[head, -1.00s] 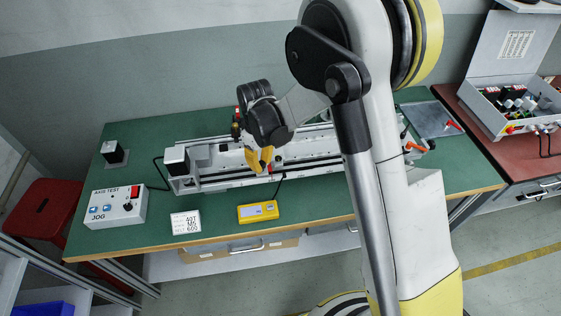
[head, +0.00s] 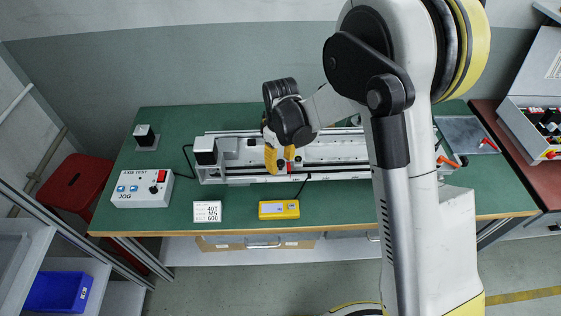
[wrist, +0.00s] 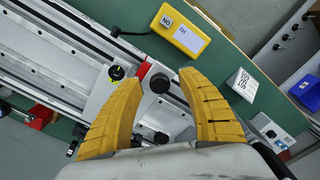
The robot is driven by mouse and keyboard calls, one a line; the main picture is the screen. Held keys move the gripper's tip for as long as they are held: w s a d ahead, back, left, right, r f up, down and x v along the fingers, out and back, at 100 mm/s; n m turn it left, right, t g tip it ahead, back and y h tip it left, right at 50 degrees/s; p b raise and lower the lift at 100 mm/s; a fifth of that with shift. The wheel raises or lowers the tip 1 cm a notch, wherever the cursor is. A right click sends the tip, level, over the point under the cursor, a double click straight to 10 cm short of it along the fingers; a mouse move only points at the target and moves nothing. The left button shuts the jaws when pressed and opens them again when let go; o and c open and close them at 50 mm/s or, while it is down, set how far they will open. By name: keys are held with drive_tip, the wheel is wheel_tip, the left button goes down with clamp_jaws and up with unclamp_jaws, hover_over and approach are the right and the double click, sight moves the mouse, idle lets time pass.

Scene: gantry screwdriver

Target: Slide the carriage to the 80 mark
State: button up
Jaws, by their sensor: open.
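The gantry rail (head: 345,168) lies along the green bench. Its carriage, a pale plate (wrist: 102,92) with a red marker (wrist: 143,70) and a black knob (wrist: 159,83), is toward the rail's left part in the head view, partly hidden by my gripper. My gripper (head: 279,168) is over the carriage, yellow fingers pointing down. In the wrist view my gripper (wrist: 160,79) is open, one fingertip on each side of the knob. A gap shows beside the knob; contact cannot be made out. Scale numbers are too small to read.
A yellow readout box (head: 279,210) is in front of the rail, its cable running to the rail. A white card (head: 207,212) and the jog control box (head: 142,188) are to its left. An orange-handled part (head: 447,161) is near the rail's right end.

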wheel_tip(320, 180, up, 12)
idle(0.4)
idle(0.3)
drive_tip(key=s+d+r+m+t+b, duration=0.2)
drive_tip(key=s+d+r+m+t, duration=0.15)
drive_tip(key=s+d+r, duration=0.55)
drive_tip(key=s+d+f+m+t+b, duration=0.2)
drive_tip(key=s+d+m, duration=0.3)
drive_tip(key=s, duration=0.6)
drive_tip(key=shift+d+f+t, duration=0.45)
drive_tip(key=shift+d+t, duration=0.4)
drive_tip(key=shift+d, duration=0.35)
drive_tip(key=shift+m, duration=0.25)
